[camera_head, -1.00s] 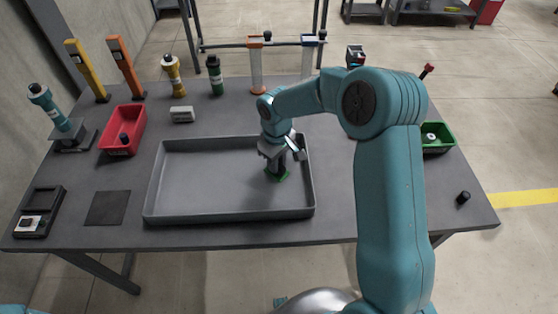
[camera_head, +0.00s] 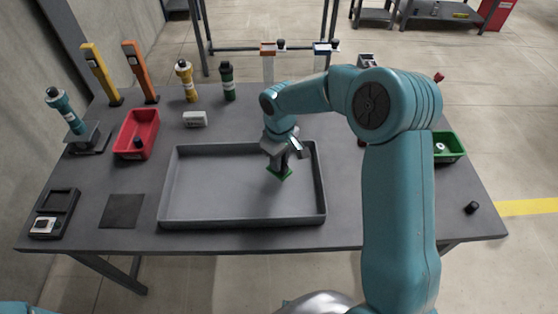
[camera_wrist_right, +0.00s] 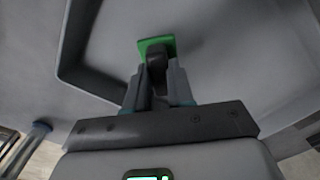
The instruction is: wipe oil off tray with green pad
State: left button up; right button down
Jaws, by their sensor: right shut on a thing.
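The grey tray (camera_head: 240,222) lies on the table with low walls. My right gripper (camera_head: 282,158) is inside its right half, pointing down. It is shut on the dark handle (camera_wrist_right: 157,68) of the green pad (camera_wrist_right: 146,45). The green pad (camera_head: 285,174) shows as a small green edge under the gripper, at or very near the tray floor; exact contact cannot be told. No oil patch can be made out on the visible floor. My left gripper is not in view.
A green bin (camera_head: 446,147) and a small black cylinder (camera_head: 472,208) are on the right. Bottles and a rack stand behind.

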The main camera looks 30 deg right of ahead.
notch_tip(320, 180, up, 4)
jog(key=shift+s+f+p, duration=0.1)
jog(key=shift+f+p, duration=0.15)
jog(key=shift+p, duration=0.7)
jog(key=shift+r, duration=0.2)
